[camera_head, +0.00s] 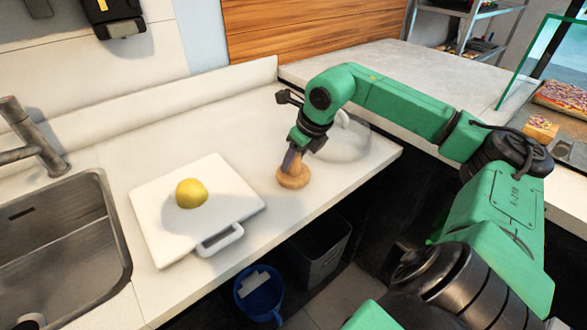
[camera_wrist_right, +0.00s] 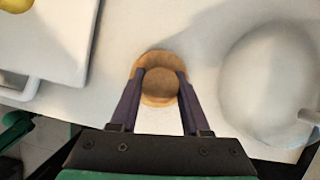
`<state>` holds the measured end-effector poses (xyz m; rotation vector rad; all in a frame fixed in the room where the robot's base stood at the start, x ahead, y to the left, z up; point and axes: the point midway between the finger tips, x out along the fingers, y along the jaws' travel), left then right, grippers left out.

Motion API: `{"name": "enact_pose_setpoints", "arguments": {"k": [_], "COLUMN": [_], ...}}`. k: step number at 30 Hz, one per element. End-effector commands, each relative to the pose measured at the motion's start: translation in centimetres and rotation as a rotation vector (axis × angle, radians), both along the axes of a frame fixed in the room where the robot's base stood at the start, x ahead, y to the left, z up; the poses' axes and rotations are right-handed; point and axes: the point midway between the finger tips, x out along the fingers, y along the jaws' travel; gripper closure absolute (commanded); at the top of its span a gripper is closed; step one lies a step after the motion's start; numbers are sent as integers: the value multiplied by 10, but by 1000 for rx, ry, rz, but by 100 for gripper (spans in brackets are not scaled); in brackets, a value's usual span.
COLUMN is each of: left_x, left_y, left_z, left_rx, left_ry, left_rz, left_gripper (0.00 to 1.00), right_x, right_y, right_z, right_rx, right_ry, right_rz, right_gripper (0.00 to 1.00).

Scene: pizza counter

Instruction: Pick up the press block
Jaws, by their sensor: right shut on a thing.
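The press block (camera_head: 293,178) is a round, tan wooden piece with a wider base, on the white counter right of the cutting board. My right gripper (camera_head: 296,152) comes down on it from above. In the right wrist view, the two dark fingers of my right gripper (camera_wrist_right: 159,80) sit on either side of the narrower top of the press block (camera_wrist_right: 160,100) and are shut on it. The block looks upright, at or very near the counter; I cannot tell whether it touches. My left gripper is not in view.
A white cutting board (camera_head: 155,225) with a yellow dough ball (camera_head: 191,193) lies to the left, beside a sink (camera_head: 60,245). A pale, rounded, partly hidden object (camera_head: 345,142) stands just right of the block. The counter's front edge is close; bins are below.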

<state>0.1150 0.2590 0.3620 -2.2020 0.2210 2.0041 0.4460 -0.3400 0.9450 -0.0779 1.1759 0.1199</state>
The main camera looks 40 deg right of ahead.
Motion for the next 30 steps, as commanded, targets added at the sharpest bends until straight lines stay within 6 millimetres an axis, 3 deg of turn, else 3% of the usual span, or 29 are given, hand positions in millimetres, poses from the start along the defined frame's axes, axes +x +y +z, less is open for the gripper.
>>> {"name": "enact_pose_setpoints", "arguments": {"k": [8,11,15,21,25,30], "left_x": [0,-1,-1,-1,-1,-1], "left_y": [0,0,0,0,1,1], "left_z": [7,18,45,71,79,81], "left_rx": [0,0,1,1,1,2], "left_ry": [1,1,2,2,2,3], "left_rz": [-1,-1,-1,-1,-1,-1], "left_gripper": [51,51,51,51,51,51], "right_x": [1,1,2,1,1,0], "right_y": [0,1,1,1,0,0], "right_z": [15,38,96,165,191,201], "right_rx": [2,3,6,4,2,0], "right_ry": [-4,-7,-12,-8,-4,0], "right_rz": [-1,0,1,1,2,0], "right_gripper": [100,100,100,100,100,100]}}
